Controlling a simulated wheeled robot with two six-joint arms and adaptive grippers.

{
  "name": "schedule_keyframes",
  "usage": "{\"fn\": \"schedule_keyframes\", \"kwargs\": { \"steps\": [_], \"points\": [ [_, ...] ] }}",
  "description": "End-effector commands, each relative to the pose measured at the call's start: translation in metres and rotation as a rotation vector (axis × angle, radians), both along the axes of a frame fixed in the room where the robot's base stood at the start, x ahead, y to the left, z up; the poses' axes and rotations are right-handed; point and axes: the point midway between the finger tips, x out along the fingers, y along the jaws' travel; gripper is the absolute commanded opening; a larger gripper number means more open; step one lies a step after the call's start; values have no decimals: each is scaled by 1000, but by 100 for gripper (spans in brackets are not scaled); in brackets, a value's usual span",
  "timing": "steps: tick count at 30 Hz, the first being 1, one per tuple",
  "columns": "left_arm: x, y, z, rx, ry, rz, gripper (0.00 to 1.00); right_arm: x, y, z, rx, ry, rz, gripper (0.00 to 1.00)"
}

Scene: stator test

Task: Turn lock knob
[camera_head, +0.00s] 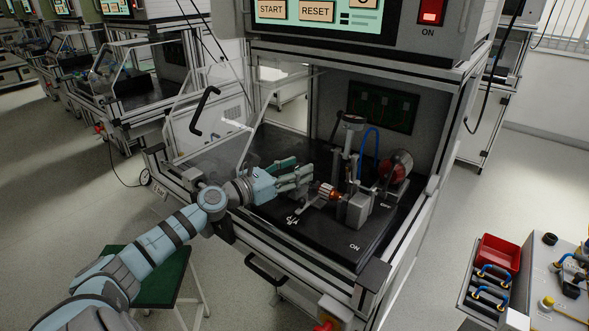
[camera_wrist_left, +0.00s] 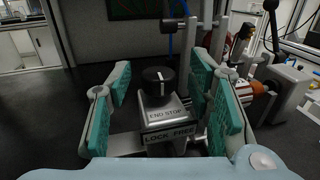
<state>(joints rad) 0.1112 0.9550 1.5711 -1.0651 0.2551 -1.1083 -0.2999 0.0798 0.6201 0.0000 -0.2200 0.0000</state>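The lock knob (camera_wrist_left: 158,77) is round and black with a white pointer line. It sits upright on a grey metal block (camera_wrist_left: 166,112) marked END STOP, with LOCK FREE on the plate below. My left gripper (camera_head: 304,174) is open, with its green-padded fingers on either side of the knob in the wrist view. The knob is ahead between the fingertips, and no contact shows. In the head view I cannot make out the knob by the fingers. A copper-wound stator (camera_head: 327,191) lies beside the gripper. My right gripper is not in view.
The black bench plate (camera_head: 290,220) carries an upright metal post (camera_head: 347,160), a blue hose (camera_head: 370,143) and a red-and-grey round unit (camera_head: 397,167) close by. A clear guard with a black handle (camera_head: 206,108) is at the left. A red bin (camera_head: 498,253) is at the lower right.

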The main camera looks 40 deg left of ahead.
Motion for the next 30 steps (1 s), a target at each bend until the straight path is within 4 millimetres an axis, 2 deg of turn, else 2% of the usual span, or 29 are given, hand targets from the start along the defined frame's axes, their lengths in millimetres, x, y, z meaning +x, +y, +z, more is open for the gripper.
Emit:
{"fn": "schedule_keyframes", "kwargs": {
  "steps": [8, 11, 18, 21, 30],
  "points": [
    [0, 1, 6, 2, -1, 1, 47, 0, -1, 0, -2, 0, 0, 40],
    [0, 0, 22, 6, -2, 0, 47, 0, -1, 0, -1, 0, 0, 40],
    [0, 0, 81, 8, -6, 0, 47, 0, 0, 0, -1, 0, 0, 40],
    [0, 0, 95, 4, -3, -1, 47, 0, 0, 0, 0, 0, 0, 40],
    [0, 0, 101, 1, -1, 0, 47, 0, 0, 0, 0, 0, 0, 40]
  ]
}}
